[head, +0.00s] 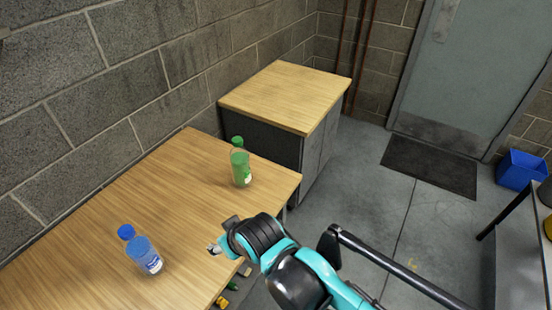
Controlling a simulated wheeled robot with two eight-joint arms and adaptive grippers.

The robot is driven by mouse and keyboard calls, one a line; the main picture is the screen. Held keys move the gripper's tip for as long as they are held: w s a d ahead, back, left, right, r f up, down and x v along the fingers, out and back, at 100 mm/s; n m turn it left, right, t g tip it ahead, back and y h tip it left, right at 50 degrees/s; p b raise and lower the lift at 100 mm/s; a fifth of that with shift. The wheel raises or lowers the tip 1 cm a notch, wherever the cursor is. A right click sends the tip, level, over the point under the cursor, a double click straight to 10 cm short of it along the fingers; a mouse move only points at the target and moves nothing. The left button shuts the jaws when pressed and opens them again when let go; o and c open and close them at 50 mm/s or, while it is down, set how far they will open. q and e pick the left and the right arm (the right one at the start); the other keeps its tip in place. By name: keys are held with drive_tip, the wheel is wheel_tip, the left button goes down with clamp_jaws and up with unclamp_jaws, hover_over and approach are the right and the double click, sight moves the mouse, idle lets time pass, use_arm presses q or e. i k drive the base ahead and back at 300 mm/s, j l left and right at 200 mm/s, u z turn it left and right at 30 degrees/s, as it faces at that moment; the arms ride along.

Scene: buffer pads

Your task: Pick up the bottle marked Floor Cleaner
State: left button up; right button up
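Two bottles stand upright on the wooden table. A clear blue bottle (142,252) with a blue cap and a white-and-blue label is near the front left. A green bottle (240,166) with a green cap and a small pale label is near the far right corner. The label words are too small to read, so I cannot tell which is Floor Cleaner. My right gripper (221,236) is over the table's right edge, between the bottles and to their right. Its fingers look apart and empty, touching neither bottle. My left gripper is not in view.
The wooden table (185,190) stands along a block wall. A wood-topped cabinet (285,95) is behind it. Small items lie on the floor below the table's right edge. A dark mat (430,165), a blue bin (520,169) and a shelf are to the right.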

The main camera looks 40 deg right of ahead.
sight(239, 157)
drive_tip(key=l+z, duration=0.15)
drive_tip(key=z, duration=0.3)
drive_tip(key=l+z, duration=0.2)
drive_tip(key=z, duration=0.25)
drive_tip(key=k, duration=0.05)
